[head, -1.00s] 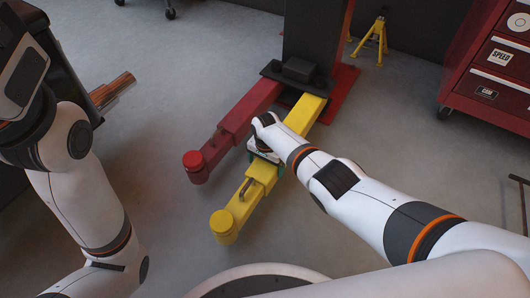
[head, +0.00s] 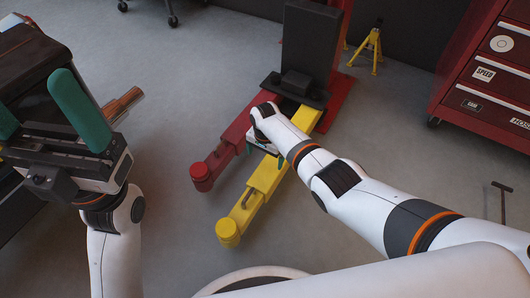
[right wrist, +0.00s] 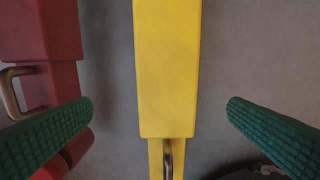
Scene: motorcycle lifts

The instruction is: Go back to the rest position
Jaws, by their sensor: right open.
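The yellow lift arm (head: 262,183) and the red lift arm (head: 225,152) reach out low over the floor from the dark lift column (head: 309,45). My right gripper (right wrist: 158,105) is open and empty, with its green fingers apart on either side of the yellow arm in the right wrist view. In the head view the right hand covers part of the yellow arm, and its fingers are mostly hidden. My left gripper (head: 35,95) is raised at the left of the head view. Its two green fingers are wide apart with nothing between them.
A red tool cabinet (head: 490,85) stands at the right. Copper-coloured pipes (head: 123,103) stick out beside my left gripper. A metal handle (right wrist: 167,155) shows on the yellow arm.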

